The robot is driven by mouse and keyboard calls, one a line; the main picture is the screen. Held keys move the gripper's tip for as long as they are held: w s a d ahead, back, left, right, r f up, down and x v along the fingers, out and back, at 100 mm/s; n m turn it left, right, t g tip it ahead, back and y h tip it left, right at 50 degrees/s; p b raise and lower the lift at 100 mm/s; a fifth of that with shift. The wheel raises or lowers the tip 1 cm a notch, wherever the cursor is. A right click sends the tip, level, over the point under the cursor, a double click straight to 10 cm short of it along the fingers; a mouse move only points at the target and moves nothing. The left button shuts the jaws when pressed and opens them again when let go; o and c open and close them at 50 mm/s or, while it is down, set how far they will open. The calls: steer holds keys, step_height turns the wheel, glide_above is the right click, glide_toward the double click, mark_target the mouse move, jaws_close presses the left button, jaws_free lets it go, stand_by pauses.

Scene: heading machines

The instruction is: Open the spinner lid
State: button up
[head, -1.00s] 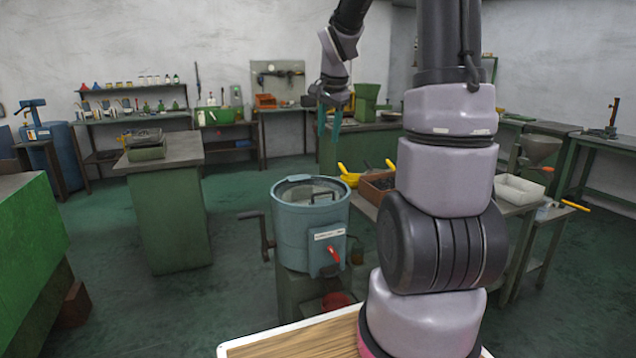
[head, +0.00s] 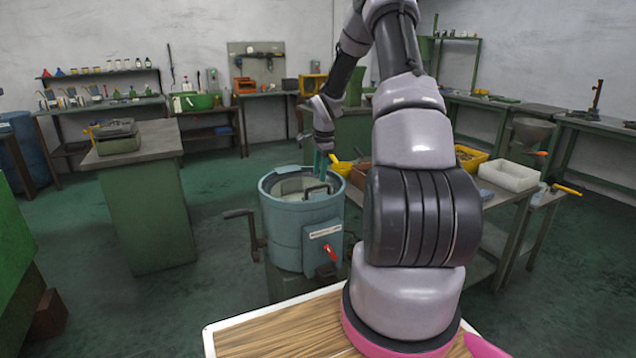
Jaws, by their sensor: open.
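The spinner (head: 290,232) is a blue-grey drum on a stand, left of my arm, with a crank on its left side and a red lever on its front. Its round pale lid (head: 290,187) lies flat in the top and looks closed. A dark handle (head: 316,191) stands on the lid's right part. My gripper (head: 319,170) points down with teal fingers above the back right of the lid, close to the handle. It is open and holds nothing. I cannot tell whether a finger touches the lid or the handle.
A wooden board with a white rim (head: 212,340) is at the front, below the spinner. A bench with a white tray (head: 508,175) and yellow trays (head: 470,158) stands at the right. A green cabinet (head: 148,215) stands at the left, with open floor between it and the spinner.

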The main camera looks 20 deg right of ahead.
mark_target(318, 187)
steer(key=shift+w+f, duration=0.25)
steer(key=shift+f, duration=0.95)
steer(key=shift+w+f, duration=0.2)
steer(key=shift+f, duration=0.95)
jaws_close()
